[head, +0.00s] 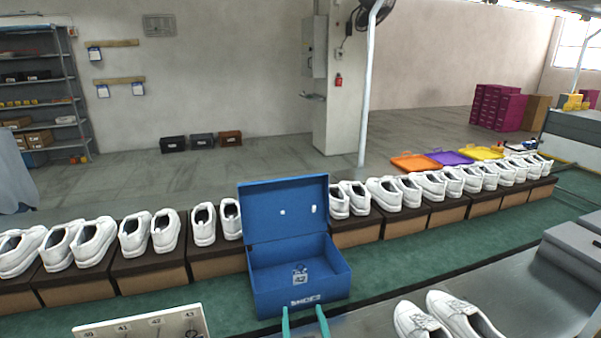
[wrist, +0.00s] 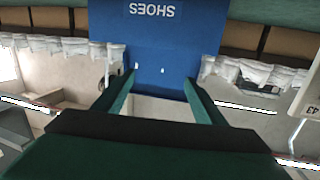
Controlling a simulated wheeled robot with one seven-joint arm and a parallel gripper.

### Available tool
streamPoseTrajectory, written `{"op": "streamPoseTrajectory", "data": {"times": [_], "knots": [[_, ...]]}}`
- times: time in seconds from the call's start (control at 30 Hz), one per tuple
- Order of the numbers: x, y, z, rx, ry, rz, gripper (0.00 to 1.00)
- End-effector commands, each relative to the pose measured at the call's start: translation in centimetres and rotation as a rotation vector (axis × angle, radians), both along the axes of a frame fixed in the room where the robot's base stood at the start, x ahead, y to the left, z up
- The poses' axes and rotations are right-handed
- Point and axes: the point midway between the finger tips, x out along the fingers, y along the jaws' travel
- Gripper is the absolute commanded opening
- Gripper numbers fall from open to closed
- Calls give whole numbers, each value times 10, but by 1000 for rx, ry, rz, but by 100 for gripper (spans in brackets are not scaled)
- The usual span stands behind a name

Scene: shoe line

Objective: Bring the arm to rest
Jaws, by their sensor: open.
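My gripper (head: 303,308) shows at the bottom of the head view as two teal fingers, held apart with nothing between them. It stands in front of the blue shoe box (head: 300,298). In the wrist view my gripper (wrist: 158,78) is open too, and the blue box (wrist: 155,35) with upside-down "SHOES" lettering lies beyond the fingertips. The box stands on the green belt (head: 400,262) with its lid (head: 284,205) raised. I see no shoes in it. The rest of my arm is not visible in the head view.
White shoes on brown boxes (head: 150,270) line the far side of the belt. A white pair (head: 450,318) sits on the grey surface at the lower right. A numbered white board (head: 145,325) is at the lower left. Grey boxes (head: 575,250) stand at the right.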

Motion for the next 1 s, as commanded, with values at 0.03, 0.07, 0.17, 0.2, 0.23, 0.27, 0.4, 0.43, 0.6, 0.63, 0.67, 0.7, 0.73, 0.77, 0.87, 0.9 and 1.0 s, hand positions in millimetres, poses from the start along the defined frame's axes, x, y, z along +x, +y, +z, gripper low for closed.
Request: {"op": "streamPoseTrajectory", "data": {"times": [0.03,0.07,0.17,0.2,0.23,0.27,0.4,0.43,0.6,0.63,0.67,0.7,0.73,0.77,0.87,0.9,1.0], "knots": [[-6,4,-5,10,2,-3,65],[-9,5,-7,15,3,-5,65],[-20,9,-16,34,5,-16,65],[-25,11,-19,41,5,-20,65],[-29,13,-22,48,6,-24,65],[-33,14,-24,52,6,-27,65],[-61,23,-41,85,13,-49,65],[-68,25,-46,93,16,-56,65],[-123,35,-72,133,33,-99,65],[-133,37,-77,139,37,-104,65],[-144,38,-81,143,40,-112,65],[-158,39,-86,147,45,-122,65],[-168,40,-89,150,48,-128,65],[-179,41,-93,153,53,-134,65],[-215,42,-101,154,66,-154,65],[-229,41,-104,153,70,-161,65],[-265,40,-109,145,84,-176,65]]}}
